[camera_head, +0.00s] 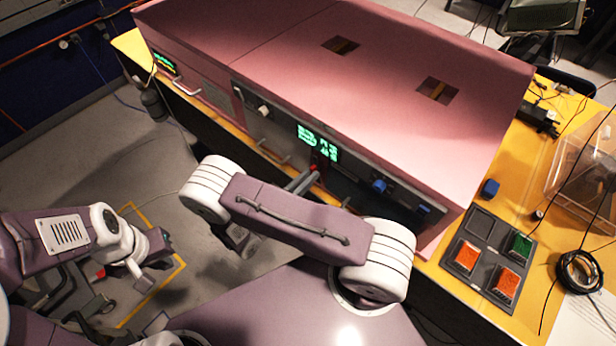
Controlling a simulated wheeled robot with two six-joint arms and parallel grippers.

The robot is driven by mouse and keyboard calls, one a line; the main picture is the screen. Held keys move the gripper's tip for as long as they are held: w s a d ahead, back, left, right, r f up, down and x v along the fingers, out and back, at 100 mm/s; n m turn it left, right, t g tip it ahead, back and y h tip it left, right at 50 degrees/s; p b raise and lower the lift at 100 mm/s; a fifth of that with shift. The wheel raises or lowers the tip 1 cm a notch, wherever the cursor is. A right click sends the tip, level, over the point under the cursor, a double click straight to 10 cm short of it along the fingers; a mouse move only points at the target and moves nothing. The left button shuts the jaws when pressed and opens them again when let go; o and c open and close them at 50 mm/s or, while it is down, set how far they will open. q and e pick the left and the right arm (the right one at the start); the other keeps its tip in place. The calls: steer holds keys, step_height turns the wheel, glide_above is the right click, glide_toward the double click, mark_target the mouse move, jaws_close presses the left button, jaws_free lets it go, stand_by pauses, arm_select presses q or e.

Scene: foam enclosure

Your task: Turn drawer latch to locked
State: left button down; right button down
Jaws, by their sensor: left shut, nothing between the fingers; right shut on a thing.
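The pink box-shaped unit (330,75) stands on the yellow table, with a dark front panel holding a green display (318,140), knobs and drawer handles. A small red part, which looks like the drawer latch (314,168), shows on the panel just below the display. My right gripper (305,182) reaches the panel there and is shut on this part. My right arm link hides much of the gripper, and the latch's angle cannot be made out. My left gripper (150,274) is shut and empty, low at the left above the floor, well away from the panel.
A white knob (264,111) and a blue knob (379,186) stick out from the panel near my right gripper. A dark tray with green and orange blocks (478,228), a clear bin (585,175) and a black cable coil (579,271) lie at the right. Floor at left is mostly open.

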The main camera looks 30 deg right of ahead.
steer(key=shift+w+a+f+n, duration=0.1)
steer(key=shift+n, duration=3.85)
steer(key=shift+w+f+n, duration=0.1)
steer(key=shift+n, duration=3.85)
steer(key=shift+n+p, duration=0.3)
steer(key=c, duration=1.5)
jaws_free()
steer(key=b+v, duration=0.3)
steer(key=v, duration=0.6)
